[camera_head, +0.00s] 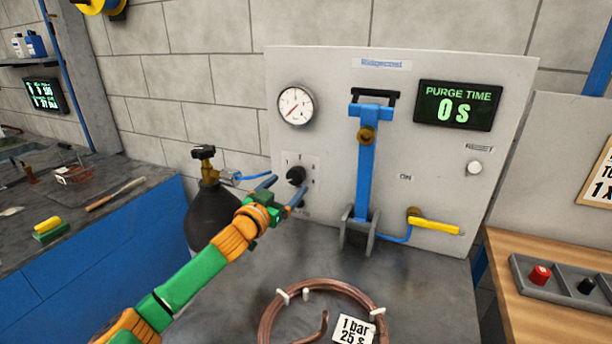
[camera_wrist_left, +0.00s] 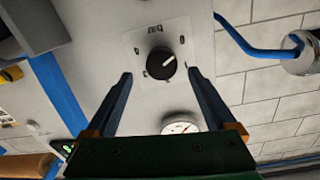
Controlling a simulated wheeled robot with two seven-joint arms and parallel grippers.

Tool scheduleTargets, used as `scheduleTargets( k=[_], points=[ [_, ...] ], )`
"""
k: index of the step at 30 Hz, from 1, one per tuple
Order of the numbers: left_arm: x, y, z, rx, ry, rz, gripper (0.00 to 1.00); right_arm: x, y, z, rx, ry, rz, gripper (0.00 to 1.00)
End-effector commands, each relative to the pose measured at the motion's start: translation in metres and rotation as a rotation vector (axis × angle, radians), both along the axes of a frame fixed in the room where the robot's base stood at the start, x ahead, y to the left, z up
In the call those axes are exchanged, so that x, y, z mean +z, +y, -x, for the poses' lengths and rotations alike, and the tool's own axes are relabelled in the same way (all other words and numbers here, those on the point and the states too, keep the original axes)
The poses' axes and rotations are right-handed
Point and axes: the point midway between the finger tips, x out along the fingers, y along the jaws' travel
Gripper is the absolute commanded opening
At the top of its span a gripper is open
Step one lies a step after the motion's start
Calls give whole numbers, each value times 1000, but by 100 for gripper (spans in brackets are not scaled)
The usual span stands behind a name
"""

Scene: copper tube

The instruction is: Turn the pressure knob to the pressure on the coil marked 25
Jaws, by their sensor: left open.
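The black pressure knob (camera_head: 296,175) sits on a small white plate on the grey panel, with marks around it. It shows large in the left wrist view (camera_wrist_left: 161,63), with a white pointer line; the marks are too small to read surely. My left gripper (camera_head: 281,186) is open, its two blue fingers reaching toward the knob, one on either side and apart from it. The copper coil (camera_head: 268,325) lies on the grey bench, with a tag (camera_head: 352,330) reading 1 bar, 25 s. The round gauge (camera_head: 296,106) is above the knob. My right gripper is not in view.
A blue lever (camera_head: 367,165) stands right of the knob, with a yellow-handled valve (camera_head: 434,224) beyond it. The purge time display (camera_head: 456,106) reads 0 s. A dark gas bottle (camera_head: 214,218) stands left of my gripper. A wooden table (camera_head: 520,285) is at right.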

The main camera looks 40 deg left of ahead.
Motion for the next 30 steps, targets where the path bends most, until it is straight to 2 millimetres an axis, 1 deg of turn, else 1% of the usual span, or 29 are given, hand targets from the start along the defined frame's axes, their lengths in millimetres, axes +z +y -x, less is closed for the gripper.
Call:
scheduleTargets(
  k=[1, 3, 9, 15, 22, 23, 24, 26, 27, 29, 30],
  points=[
    [4, 3, -8, 2, -4, -1, 89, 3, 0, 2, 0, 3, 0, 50],
    [4, 6, -19, 3, -4, 2, 89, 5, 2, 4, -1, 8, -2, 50],
    [2, 13, -41, 3, -1, 2, 89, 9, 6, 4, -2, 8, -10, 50],
    [1, 14, -49, 1, 0, -2, 89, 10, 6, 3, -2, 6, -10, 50],
    [0, 14, -50, 0, 1, -2, 89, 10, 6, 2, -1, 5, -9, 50],
    [0, 14, -50, 0, 1, -2, 81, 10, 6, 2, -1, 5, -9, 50],
    [0, 14, -50, 0, 1, -2, 70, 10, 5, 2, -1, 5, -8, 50],
    [0, 14, -50, 0, 1, -2, 54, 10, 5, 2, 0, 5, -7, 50],
    [0, 14, -50, 0, 1, -2, 43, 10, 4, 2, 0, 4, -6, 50],
    [0, 14, -50, 0, 1, -2, 27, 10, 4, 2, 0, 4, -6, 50],
    [0, 14, -49, 0, 1, -2, 16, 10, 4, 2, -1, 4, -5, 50]
  ],
)
